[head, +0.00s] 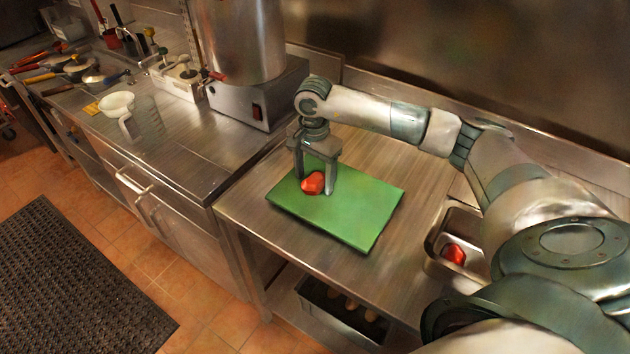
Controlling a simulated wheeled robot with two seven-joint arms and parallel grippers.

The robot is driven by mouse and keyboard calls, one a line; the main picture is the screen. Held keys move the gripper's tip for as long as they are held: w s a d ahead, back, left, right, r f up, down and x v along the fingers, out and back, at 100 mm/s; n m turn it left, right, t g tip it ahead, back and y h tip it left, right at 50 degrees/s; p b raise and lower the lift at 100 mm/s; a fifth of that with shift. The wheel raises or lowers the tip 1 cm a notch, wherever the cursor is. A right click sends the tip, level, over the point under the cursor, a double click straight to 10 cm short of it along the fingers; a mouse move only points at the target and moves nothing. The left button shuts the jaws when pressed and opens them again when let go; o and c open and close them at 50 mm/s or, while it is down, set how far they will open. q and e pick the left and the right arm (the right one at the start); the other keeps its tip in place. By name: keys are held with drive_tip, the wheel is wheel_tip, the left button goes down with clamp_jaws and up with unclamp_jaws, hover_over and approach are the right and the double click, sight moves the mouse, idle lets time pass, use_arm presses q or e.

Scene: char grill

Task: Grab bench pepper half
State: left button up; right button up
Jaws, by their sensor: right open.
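A red pepper half (312,183) lies on the green cutting board (355,212) on the steel bench. My right gripper (314,188) points down over it, open, with one finger on each side of the pepper half. The fingertips are close to the board; whether they touch the pepper cannot be told. A second red pepper piece (453,254) lies in a steel pan (441,266) at the right of the bench, partly beside my right arm. My left gripper is not in view.
A large steel pot-shaped appliance (238,40) stands on the counter behind the board. A clear measuring jug (147,122) and a white bowl (117,103) stand on the left counter. The bench (290,248) in front of the board is clear.

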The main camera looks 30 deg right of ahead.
sight(314, 179)
drive_tip(key=shift+c, duration=0.3)
drive_tip(key=c, duration=1.1)
drive_tip(key=shift+r, duration=0.15)
drive_tip(key=shift+r+b, duration=0.55)
drive_tip(key=shift+b, duration=0.05)
wheel_tip(314, 179, up, 2)
drive_tip(key=shift+w+r+b, duration=0.1)
drive_tip(key=shift+b, duration=0.65)
drive_tip(key=shift+s+d+r+b, duration=0.85)
drive_tip(key=shift+s+d+r, duration=0.4)
drive_tip(key=shift+s, duration=0.3)
drive_tip(key=shift+s+d+r+b, duration=0.8)
drive_tip(key=shift+s+d+r, duration=0.45)
drive_tip(key=shift+s, duration=0.25)
drive_tip(key=shift+s+d+r+b, duration=0.85)
drive_tip(key=shift+s+d+r, duration=0.4)
drive_tip(key=shift+s, duration=0.3)
